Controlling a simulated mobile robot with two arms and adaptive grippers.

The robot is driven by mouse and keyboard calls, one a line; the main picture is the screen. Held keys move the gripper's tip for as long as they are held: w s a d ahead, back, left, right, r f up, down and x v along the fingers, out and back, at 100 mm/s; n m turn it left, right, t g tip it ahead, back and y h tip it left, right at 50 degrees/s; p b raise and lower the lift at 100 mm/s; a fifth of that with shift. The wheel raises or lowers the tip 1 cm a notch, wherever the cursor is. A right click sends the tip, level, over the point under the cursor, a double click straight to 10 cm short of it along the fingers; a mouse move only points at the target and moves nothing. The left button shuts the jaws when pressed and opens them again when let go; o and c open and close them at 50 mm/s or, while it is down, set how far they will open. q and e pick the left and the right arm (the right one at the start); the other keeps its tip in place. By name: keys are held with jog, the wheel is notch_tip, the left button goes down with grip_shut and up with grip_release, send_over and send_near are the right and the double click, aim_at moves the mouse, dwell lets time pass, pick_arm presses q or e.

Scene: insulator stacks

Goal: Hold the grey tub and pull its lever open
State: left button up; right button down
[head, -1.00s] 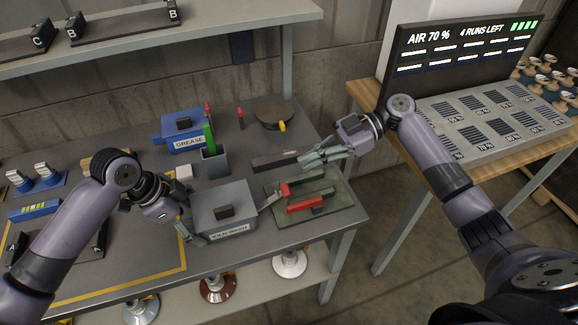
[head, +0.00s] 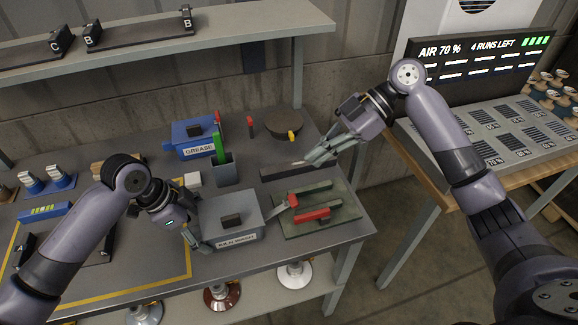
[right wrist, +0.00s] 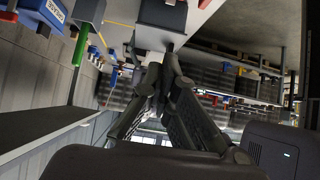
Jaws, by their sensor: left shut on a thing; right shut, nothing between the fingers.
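The grey tub (head: 246,207), with a dark knob on its lid and a label on its front, stands near the bench's front edge. Its grey lever (head: 280,208) sticks out to the right and ends in a red tip (head: 293,200). My left gripper (head: 194,242) is shut on the tub's left side; the exact contact is partly hidden. My right gripper (head: 312,158) is shut and empty, above the bench behind the lever and apart from it. In the right wrist view its closed fingers (right wrist: 157,75) point toward a pale box with a dark knob.

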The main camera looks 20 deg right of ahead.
jog(key=h, duration=0.1)
send_over(293, 197)
jog(key=a, duration=0.2)
jog(key=f, duration=0.6)
jog(key=shift+a, duration=0.2)
jog(key=shift+d+f, duration=0.85)
jog(key=shift+f, duration=0.3)
jog(key=shift+d+f, duration=0.35)
jog(key=shift+f, duration=0.15)
